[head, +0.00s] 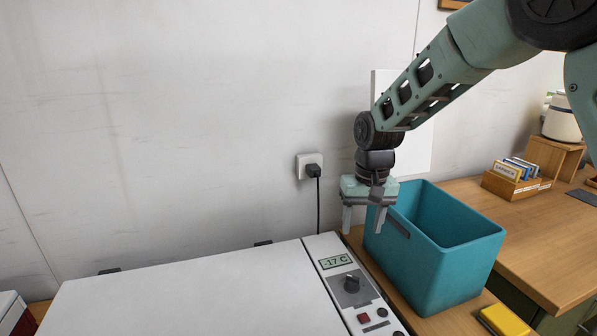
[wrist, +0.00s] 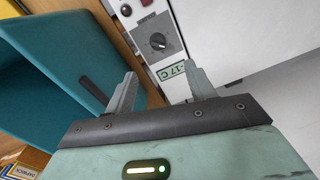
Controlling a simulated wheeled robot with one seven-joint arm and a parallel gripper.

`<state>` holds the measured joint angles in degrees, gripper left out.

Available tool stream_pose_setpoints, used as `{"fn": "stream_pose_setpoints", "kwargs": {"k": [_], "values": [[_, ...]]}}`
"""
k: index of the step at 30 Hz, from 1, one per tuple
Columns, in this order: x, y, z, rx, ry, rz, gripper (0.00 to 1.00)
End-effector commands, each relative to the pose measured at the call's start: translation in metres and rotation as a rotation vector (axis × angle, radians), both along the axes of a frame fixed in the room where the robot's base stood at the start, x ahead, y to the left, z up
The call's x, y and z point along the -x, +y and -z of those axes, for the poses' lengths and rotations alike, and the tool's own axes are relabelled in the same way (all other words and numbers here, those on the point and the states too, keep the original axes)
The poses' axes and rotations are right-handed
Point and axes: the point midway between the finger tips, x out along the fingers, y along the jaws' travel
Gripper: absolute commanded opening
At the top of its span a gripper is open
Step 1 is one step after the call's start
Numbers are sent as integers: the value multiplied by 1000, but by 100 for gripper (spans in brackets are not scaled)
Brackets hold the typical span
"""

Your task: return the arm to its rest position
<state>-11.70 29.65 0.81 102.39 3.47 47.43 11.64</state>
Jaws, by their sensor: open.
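My gripper (head: 362,220) hangs from my raised arm, fingers pointing down, beside the left wall of the teal tub. Its fingers are apart with nothing between them; the wrist view shows the open gripper (wrist: 158,92) too. The teal utility tub (head: 455,262) stands on the wooden counter and looks empty where its inside shows. In the wrist view the tub (wrist: 45,85) is on the left. Whether the fingers touch the tub's rim I cannot tell.
A white freezer (head: 200,295) with a -17 C display (head: 335,261) and knob is left of the tub. A wall plug (head: 312,170) with a cord is behind.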

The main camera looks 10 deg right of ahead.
Motion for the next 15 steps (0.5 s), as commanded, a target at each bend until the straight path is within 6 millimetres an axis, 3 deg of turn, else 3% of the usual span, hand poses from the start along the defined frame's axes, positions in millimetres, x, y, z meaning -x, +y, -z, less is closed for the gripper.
{"fn": "stream_pose_setpoints", "kwargs": {"k": [5,8,12,15], "values": [[83,52,-27,-45,-5,-187,55],[150,74,-38,-56,-11,-332,55],[235,82,-42,-45,-22,-512,55],[278,77,-38,-27,-31,-608,55]]}}
